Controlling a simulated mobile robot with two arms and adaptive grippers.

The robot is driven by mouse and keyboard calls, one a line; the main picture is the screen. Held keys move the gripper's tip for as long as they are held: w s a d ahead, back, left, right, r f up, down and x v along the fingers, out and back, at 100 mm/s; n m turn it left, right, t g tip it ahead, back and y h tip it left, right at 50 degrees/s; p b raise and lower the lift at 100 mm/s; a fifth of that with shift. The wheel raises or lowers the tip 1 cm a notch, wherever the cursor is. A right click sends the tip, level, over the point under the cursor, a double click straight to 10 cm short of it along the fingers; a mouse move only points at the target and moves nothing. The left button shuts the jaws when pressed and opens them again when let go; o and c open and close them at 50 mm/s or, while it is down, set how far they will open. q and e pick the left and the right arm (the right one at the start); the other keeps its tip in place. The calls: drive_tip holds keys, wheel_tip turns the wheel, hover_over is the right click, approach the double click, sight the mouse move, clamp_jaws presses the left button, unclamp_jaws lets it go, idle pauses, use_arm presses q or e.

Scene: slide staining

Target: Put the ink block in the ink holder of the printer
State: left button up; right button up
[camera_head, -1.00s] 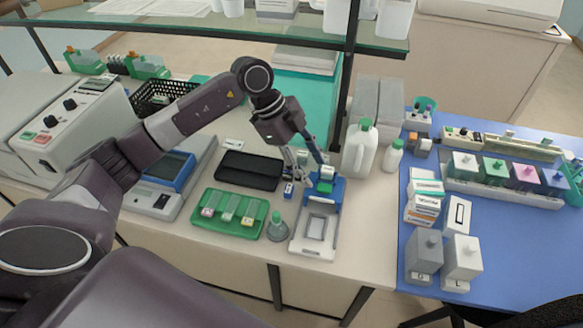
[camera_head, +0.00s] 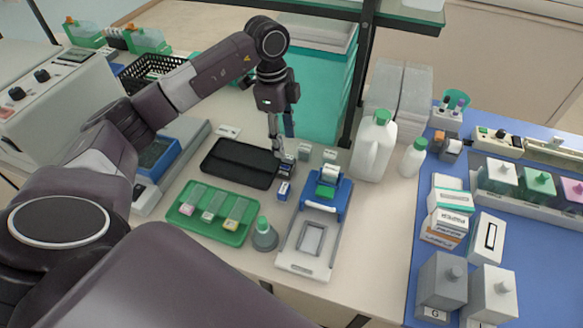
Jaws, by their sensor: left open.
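The printer (camera_head: 300,262) is a pale grey device with a blue body (camera_head: 337,207), standing right of the centre of the bench. A green piece (camera_head: 326,190) and a white part show at the blue body's top. Small blocks stand left of the printer: a dark one (camera_head: 287,165) and a blue-and-white one (camera_head: 283,191). I cannot tell for sure which is the ink block, nor make out the ink holder. My left gripper (camera_head: 281,150) is open and points down, just above and behind the dark block. Whether it touches the block is unclear. My right gripper is not in view.
A black tray (camera_head: 226,180) lies left of the small blocks. A green slide tray (camera_head: 185,220) and a grey flask with a green cap (camera_head: 264,238) are in front. A shelf post rises behind.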

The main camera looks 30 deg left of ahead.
sight(287, 158)
use_arm(q)
drive_tip(key=shift+w+f, duration=0.15)
drive_tip(key=shift+f, duration=0.35)
drive_tip(key=f+p, duration=0.1)
drive_tip(key=f, duration=0.1)
drive_tip(key=f+p, duration=0.1)
drive_tip(key=f, duration=0.1)
drive_tip(key=d+f+p, duration=0.1)
drive_tip(key=f, duration=0.1)
drive_tip(key=shift+s, duration=0.35)
drive_tip(key=shift+w+f, duration=0.1)
drive_tip(key=shift+f, duration=0.25)
drive_tip(key=shift+c, duration=0.4)
drive_tip(key=shift+r, duration=0.1)
drive_tip(key=c, duration=0.9)
drive_tip(key=shift+c, duration=0.2)
drive_tip(key=shift+r, duration=0.1)
